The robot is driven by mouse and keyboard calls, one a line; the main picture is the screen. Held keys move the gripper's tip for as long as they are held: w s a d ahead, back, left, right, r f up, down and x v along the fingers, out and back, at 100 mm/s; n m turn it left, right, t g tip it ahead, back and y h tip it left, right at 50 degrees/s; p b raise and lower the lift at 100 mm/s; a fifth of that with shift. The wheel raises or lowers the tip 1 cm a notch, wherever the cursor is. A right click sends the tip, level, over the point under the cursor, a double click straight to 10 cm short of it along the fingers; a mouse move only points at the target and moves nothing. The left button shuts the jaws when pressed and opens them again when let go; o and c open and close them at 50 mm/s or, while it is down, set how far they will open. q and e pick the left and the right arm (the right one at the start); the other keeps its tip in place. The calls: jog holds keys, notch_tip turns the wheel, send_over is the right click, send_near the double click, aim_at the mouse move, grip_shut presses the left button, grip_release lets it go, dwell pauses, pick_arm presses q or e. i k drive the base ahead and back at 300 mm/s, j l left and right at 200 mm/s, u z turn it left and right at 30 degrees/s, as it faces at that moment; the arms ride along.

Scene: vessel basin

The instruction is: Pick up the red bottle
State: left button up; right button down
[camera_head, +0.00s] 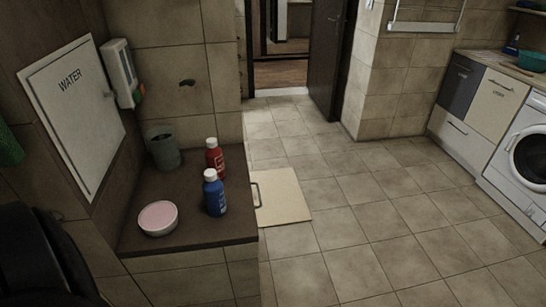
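The red bottle (214,158) has a white cap and stands upright on the dark counter (188,236) at the left. A blue bottle (214,195) with a pale cap stands just in front of it and hides part of its lower body. A black part at the lower left edge looks like my own arm. Neither of my grippers shows in this view.
A grey cup (163,150) and a bowl with pink contents (158,218) share the counter. A white WATER panel (75,112) is on the wall beside it. A washing machine (522,160) stands at the far right.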

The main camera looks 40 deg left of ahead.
aim_at(214, 157)
jog(key=i+l+u, duration=0.1)
jog(key=i+l, duration=0.35)
jog(key=i, duration=0.2)
jog(key=i+l+u, duration=0.15)
jog(key=i+l, duration=0.35)
jog(key=i+j+u, duration=0.1)
jog(key=u, duration=0.3)
jog(key=i+u, duration=0.45)
jog(key=i+l+u, duration=0.1)
jog(key=u, duration=0.3)
jog(key=i+l+u, duration=0.15)
jog(key=u, duration=0.3)
jog(key=i, duration=0.05)
